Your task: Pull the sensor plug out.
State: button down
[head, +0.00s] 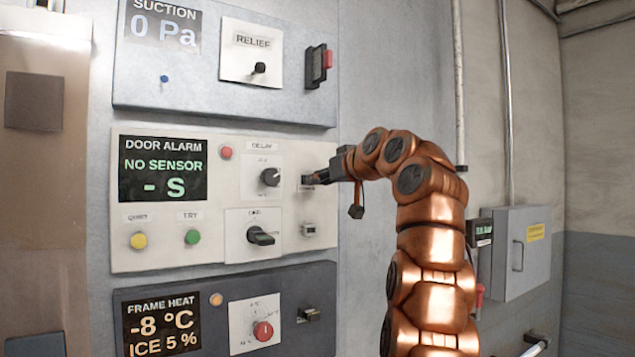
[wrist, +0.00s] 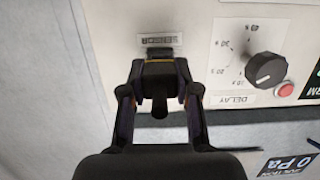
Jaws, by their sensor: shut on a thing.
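The door alarm panel (head: 125,255) is a light plate on the wall, and its display (head: 163,170) reads "NO SENSOR" and "- S". My gripper (head: 318,179) reaches in from the right to the panel's right edge. In the wrist view my gripper (wrist: 160,100) has its two fingers shut on the dark sensor plug (wrist: 160,72). The plug is right in front of a dark socket (wrist: 160,52) beside a small label, which appears upside down. I cannot tell whether any of the plug is still inside the socket. In the head view the fingers mostly hide the plug.
The delay knob (head: 270,177) and a selector knob (head: 261,236) are left of my gripper. A small fitting (head: 309,230) is just below it. A suction panel (head: 225,100) is above and a frame heat panel (head: 215,345) below. A grey box (head: 521,252) hangs at right.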

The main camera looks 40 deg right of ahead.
jog(key=shift+f+b+v, duration=0.2)
jog(key=shift+b+v, duration=0.15)
jog(key=shift+v, duration=0.5)
jog(key=shift+f+b+v, duration=0.15)
jog(key=shift+b+v, duration=0.25)
jog(key=shift+v, duration=0.45)
jog(key=shift+f+b+v, duration=0.2)
jog(key=shift+b+v, duration=0.15)
jog(key=shift+v, duration=0.5)
